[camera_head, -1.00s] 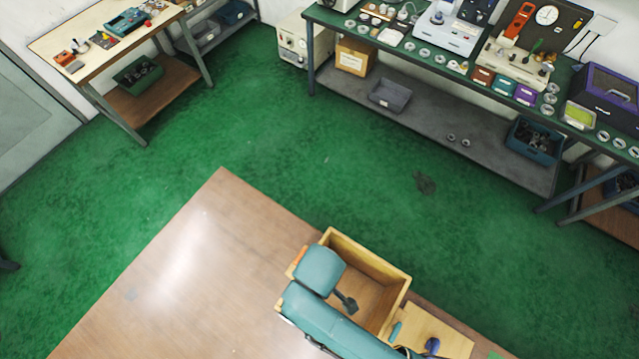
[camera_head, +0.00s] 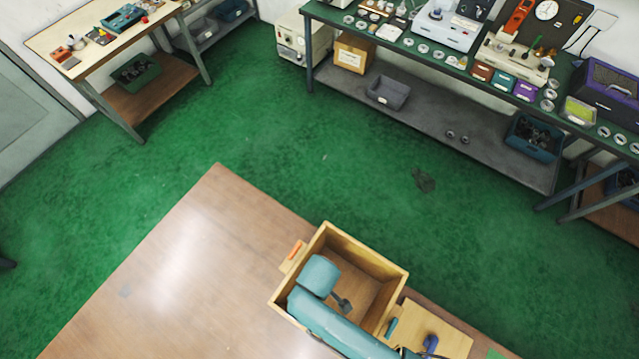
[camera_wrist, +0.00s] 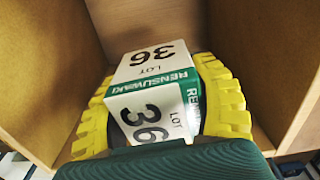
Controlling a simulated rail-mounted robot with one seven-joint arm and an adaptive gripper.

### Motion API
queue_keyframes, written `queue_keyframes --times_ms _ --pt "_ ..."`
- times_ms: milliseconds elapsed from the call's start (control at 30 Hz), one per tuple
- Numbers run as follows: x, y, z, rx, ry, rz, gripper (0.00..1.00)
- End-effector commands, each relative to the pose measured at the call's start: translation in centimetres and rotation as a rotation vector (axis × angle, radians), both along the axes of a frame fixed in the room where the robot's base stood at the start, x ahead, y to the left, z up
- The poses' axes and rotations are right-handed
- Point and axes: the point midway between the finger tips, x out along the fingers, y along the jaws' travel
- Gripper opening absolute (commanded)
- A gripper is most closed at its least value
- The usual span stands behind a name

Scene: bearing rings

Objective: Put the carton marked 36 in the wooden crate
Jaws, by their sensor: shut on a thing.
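The carton marked 36 (camera_wrist: 150,85) is white and green, with "LOT 36" on two faces, and shows in the wrist view. My gripper (camera_wrist: 170,105) has yellow ridged fingers, shut on the carton from both sides. The wooden crate (camera_head: 367,251) stands on the table at the lower middle of the head view, open at the top. In the wrist view its wooden walls (camera_wrist: 262,60) rise on both sides of the carton. The carton is inside or just over the crate; whether it touches the floor cannot be told. In the head view my arm hides the carton.
A brown table (camera_head: 170,270) bears the crate, and its left part is clear. A light wooden board (camera_head: 440,335) with a blue item lies right of the crate. An orange-marked piece (camera_head: 294,253) sits at the crate's left side. A green-topped bench (camera_head: 410,50) stands farther back.

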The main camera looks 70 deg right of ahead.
Motion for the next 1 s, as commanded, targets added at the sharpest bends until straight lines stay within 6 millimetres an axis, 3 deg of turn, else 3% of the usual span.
queue_keyframes --times_ms 33,1000 --pt "0.1 0.0 -1.1 -0.001 -0.002 0.000 0.21" --pt "0.1 0.0 -15.0 -0.001 -0.003 0.000 0.21"
